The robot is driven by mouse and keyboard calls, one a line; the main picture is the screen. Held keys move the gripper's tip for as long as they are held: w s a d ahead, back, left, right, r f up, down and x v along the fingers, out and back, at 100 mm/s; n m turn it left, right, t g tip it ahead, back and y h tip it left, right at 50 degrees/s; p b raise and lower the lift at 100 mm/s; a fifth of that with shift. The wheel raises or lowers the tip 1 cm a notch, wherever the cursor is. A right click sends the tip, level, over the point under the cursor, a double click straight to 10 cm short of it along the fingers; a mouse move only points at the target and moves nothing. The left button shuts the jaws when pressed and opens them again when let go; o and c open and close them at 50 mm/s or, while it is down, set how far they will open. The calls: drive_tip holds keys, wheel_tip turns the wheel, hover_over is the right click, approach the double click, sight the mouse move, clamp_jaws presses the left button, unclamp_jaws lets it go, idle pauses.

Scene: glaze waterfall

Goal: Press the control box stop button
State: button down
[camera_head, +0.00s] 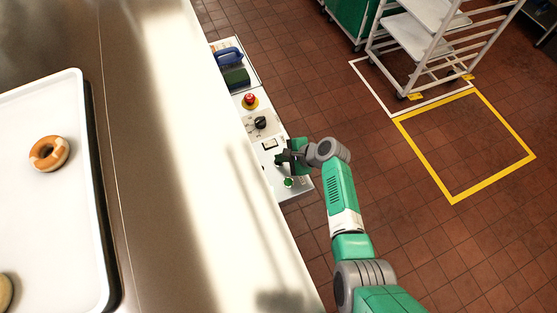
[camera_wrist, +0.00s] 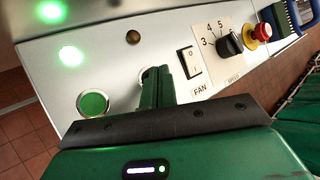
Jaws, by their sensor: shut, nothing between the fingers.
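The control box (camera_head: 259,137) is a pale panel along the counter's right edge; its face fills much of the wrist view (camera_wrist: 110,75). It carries a green round button (camera_wrist: 93,104), a FAN rocker switch (camera_wrist: 189,62), a black SPEED knob (camera_wrist: 230,42) and a red mushroom button (camera_wrist: 262,32) on a yellow base. The red button also shows in the head view (camera_head: 250,99). My gripper (camera_wrist: 165,72) is shut and empty, its fingers over the panel between the green button and the rocker. A round rim (camera_wrist: 147,73) shows partly behind the fingers; its face is hidden. Contact cannot be told.
A tray with a blue-handled item (camera_head: 228,56) and a green brush (camera_head: 236,78) lies past the red button. A doughnut (camera_head: 48,153) lies on a white tray (camera_head: 75,100) at left. A rack (camera_head: 425,45) stands on the tiled floor.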

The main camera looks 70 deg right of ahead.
drive_tip(key=shift+f+b, duration=0.3)
drive_tip(key=shift+f, duration=0.15)
idle(0.3)
drive_tip(key=shift+r, duration=0.15)
drive_tip(key=shift+r+p, duration=0.75)
drive_tip(key=shift+p, duration=0.15)
wheel_tip(320, 180, up, 5)
drive_tip(key=p, duration=0.5)
drive_tip(key=shift+r, duration=0.1)
idle(0.5)
